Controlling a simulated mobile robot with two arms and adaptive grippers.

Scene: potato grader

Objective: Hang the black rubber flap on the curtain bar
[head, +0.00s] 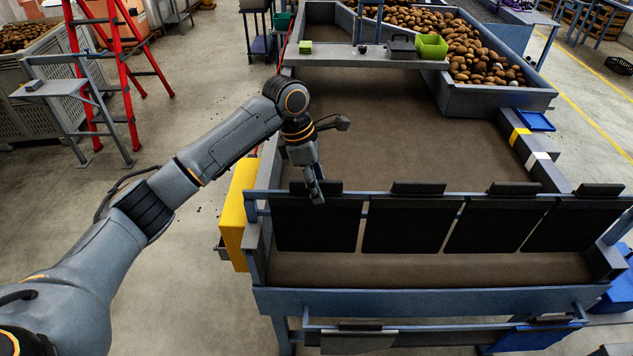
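Several black rubber flaps hang side by side from the blue curtain bar (451,194) across the near end of the grader. The leftmost black flap (318,228) hangs flat, its dark top strip at the bar. My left gripper (315,191) points down at that top strip, and its fingers overlap the strip and bar in the picture. The fingers look close together, but I cannot tell whether they grip the flap or only touch it. The other flaps (408,226) hang with narrow gaps between them. My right gripper is not in view.
A lower rail below the grader's front holds a dark grey piece (357,341) and a blue piece (537,338). A yellow box (238,214) is on the grader's left side. A crossing shelf (365,56) carries a green bin (431,46). Potatoes (480,62) lie behind.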

